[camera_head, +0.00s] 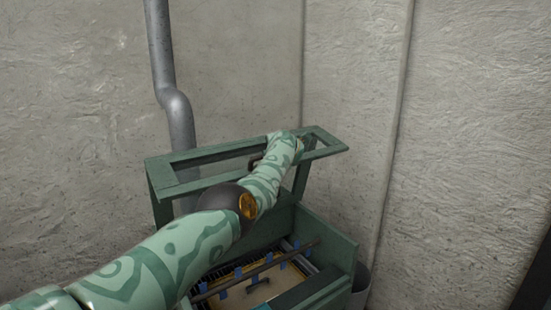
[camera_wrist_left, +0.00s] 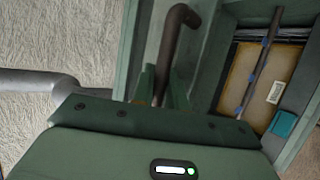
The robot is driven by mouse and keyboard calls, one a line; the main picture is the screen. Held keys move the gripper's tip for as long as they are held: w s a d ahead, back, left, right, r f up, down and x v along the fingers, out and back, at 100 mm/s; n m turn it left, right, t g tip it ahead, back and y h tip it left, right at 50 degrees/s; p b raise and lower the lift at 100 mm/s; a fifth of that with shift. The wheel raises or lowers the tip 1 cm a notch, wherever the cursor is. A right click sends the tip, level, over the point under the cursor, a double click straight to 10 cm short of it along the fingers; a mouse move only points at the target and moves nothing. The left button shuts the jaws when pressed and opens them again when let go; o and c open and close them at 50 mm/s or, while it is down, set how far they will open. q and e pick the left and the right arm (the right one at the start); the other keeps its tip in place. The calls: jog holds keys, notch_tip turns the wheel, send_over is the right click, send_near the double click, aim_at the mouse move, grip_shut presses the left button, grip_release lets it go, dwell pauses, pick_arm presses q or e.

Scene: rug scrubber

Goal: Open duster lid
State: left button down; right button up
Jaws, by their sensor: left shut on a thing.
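The duster (camera_head: 340,250) is a green box with its framed lid (camera_head: 215,180) raised above the open body. The lid has window-like openings and a dark handle (camera_head: 254,161). My left arm reaches across from the left to the lid, and its hand hides much of the handle in the head view. In the left wrist view my left gripper (camera_wrist_left: 163,88) is shut on the dark, bent handle (camera_wrist_left: 174,48). The lid's green frame (camera_wrist_left: 125,45) shows beside it. My right gripper is not in view.
Inside the body are a yellowish panel (camera_wrist_left: 243,75), a dark rod with blue tabs (camera_wrist_left: 262,57) and a teal block (camera_wrist_left: 283,124). A grey pipe (camera_head: 176,110) runs down the wall behind, at left.

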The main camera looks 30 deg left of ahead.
pick_arm(q)
jog(key=shift+f, duration=0.15)
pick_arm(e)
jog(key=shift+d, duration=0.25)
pick_arm(q)
jog(key=c, duration=1.4)
grip_release()
jog(key=shift+s+a, duration=0.1)
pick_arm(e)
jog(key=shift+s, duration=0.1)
